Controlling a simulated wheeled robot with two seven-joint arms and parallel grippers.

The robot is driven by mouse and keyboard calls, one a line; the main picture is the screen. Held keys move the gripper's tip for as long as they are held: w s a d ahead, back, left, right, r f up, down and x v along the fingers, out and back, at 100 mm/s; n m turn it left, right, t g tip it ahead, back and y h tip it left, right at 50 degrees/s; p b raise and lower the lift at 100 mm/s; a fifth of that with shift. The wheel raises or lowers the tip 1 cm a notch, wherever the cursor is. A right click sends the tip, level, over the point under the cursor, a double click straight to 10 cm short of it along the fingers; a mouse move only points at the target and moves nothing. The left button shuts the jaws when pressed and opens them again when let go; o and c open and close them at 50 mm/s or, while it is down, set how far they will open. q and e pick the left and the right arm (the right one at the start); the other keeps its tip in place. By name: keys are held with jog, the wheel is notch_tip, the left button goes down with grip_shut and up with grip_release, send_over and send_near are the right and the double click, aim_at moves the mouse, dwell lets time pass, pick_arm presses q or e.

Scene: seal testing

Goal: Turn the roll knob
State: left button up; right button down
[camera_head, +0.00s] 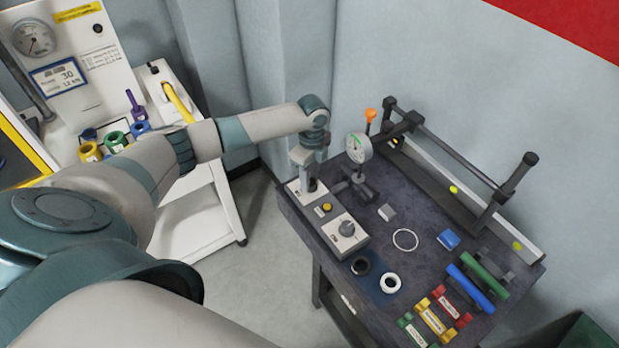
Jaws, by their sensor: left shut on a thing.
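A pale control box (330,218) stands along the left edge of the dark table. A dark round knob (346,228) with a grey top sits on its near end, free of any gripper. My left gripper (311,184) points down over the box's far end and is shut on a dark knob there. That knob is mostly hidden by the fingers. The labels are too small to tell which knob is the roll knob. My right gripper is not in view.
A dial gauge (358,147) on a stand is close to the right of my left gripper. A white ring (405,239), a black ring (361,265) and coloured blocks (435,318) lie on the table (300,215). A white cart (215,215) stands at left.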

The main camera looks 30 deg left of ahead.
aim_at(312, 180)
pick_arm(q)
jog(key=shift+w+r+m, duration=0.1)
jog(key=shift+w+m, duration=0.05)
jog(key=shift+m, duration=1.55)
jog(key=o, duration=1.1)
jog(key=shift+c, duration=0.2)
jog(key=shift+b, duration=0.3)
jog(key=shift+r+b, duration=0.3)
jog(key=shift+r, duration=0.35)
notch_tip(312, 180, up, 16)
jog(key=b, duration=0.5)
jog(key=shift+w+d, duration=0.15)
jog(key=shift+w, duration=0.1)
